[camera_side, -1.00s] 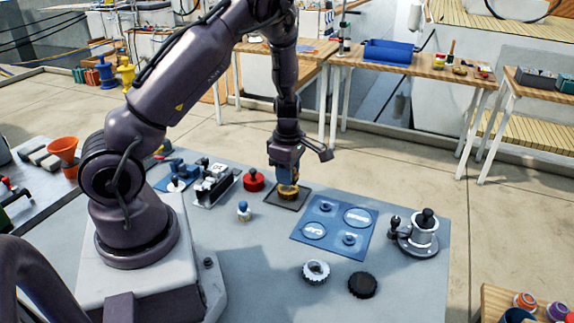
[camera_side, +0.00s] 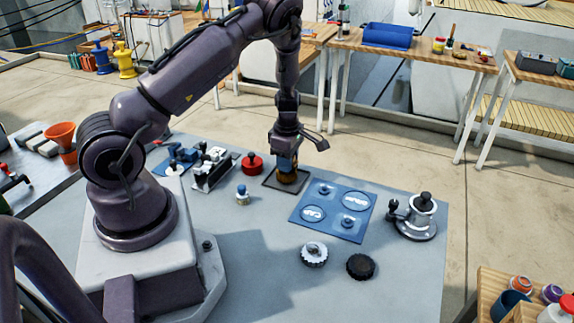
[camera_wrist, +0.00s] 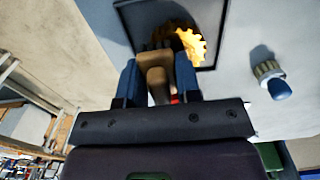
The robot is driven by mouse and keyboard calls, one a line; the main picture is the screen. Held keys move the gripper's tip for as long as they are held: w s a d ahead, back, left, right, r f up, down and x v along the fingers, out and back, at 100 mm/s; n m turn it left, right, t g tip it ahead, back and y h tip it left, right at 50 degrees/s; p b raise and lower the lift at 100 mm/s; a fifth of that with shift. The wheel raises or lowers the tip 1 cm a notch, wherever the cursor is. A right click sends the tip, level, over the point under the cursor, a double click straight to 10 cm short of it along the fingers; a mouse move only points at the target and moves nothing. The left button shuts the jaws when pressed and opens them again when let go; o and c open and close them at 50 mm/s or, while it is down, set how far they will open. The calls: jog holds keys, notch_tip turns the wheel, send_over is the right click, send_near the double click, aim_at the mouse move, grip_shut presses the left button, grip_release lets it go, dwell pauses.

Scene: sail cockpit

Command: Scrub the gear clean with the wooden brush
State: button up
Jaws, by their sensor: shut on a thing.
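My gripper (camera_wrist: 158,85) is shut on the wooden brush (camera_wrist: 155,62), whose tan handle stands between the blue fingers in the wrist view. In the side view my gripper (camera_side: 286,160) is low over the dark square tray (camera_side: 267,184). A golden toothed gear (camera_wrist: 190,42) lies in the tray, just beyond the brush in the wrist view. The brush's lower end is at the gear and partly covers it. Whether the bristles touch the gear is hard to tell. In the side view the brush and gear are small and partly hidden by my fingers.
A blue mat (camera_side: 335,228) with round marked spots lies right of the tray. A white-rimmed gear (camera_side: 314,255) and a black one (camera_side: 360,266) lie nearer. A red knobbed piece (camera_side: 252,163) and a blue-topped brush-like piece (camera_side: 242,193) stand left. A winch (camera_side: 420,220) stands right.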

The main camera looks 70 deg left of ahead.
jog(key=shift+w+a, duration=0.15)
jog(key=shift+a, duration=0.3)
jog(key=shift+s+d, duration=0.35)
jog(key=shift+d, duration=0.5)
jog(key=shift+s+d, duration=0.4)
jog(key=shift+d, duration=0.45)
jog(key=shift+s+d, duration=0.35)
jog(key=shift+d, duration=0.5)
jog(key=shift+s, duration=0.25)
jog(key=shift+w+a, duration=0.45)
jog(key=shift+a, duration=0.5)
jog(key=shift+w+a, duration=0.45)
jog(key=shift+a, duration=0.45)
jog(key=shift+w+a, duration=0.45)
jog(key=shift+a, duration=0.5)
jog(key=s+d, duration=0.1)
jog(key=d, duration=0.3)
jog(key=s+d, duration=0.1)
jog(key=d, duration=0.1)
jog(key=shift+s, duration=0.3)
notch_tip(320, 180, up, 8)
jog(key=shift+a, duration=0.15)
